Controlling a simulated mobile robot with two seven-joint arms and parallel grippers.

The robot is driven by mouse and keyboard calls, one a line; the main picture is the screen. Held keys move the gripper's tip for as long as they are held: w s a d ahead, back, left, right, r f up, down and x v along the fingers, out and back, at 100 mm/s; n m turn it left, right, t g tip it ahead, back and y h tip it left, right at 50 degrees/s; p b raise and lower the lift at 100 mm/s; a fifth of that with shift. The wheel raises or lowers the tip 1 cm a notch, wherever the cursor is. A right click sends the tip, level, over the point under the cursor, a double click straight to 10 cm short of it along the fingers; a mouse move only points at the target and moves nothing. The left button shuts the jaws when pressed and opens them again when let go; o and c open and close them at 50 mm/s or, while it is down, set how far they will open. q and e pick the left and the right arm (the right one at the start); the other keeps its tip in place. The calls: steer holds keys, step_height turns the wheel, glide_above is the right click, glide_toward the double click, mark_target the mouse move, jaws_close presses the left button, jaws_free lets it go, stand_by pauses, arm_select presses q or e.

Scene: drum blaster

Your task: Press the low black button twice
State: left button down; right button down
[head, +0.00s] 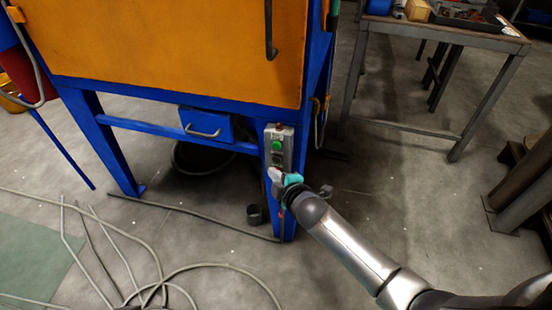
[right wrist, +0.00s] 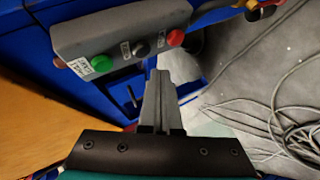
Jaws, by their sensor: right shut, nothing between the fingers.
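A grey control box (head: 280,138) is fixed to the blue front leg of the machine; it also shows in the right wrist view (right wrist: 80,30). There it carries a green button (right wrist: 101,63), the black button (right wrist: 138,48) and a red button (right wrist: 175,37) in a row. In the head view the black button (head: 277,159) is a small dark spot below the green one. My right gripper (head: 273,174) is shut and empty, close to the box's lower part. In the right wrist view its fingertips (right wrist: 157,76) appear just below the black button; I cannot tell any contact. My left gripper is out of view.
The orange door (head: 170,45) and blue drawer (head: 206,125) of the machine are left of the box. A metal workbench (head: 450,35) stands at the right. Grey cables (head: 150,250) lie on the floor at the left.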

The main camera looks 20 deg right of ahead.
steer(key=s+a, duration=0.1)
steer(key=s+a+p, duration=0.1)
steer(key=s, duration=0.1)
stand_by(3.1)
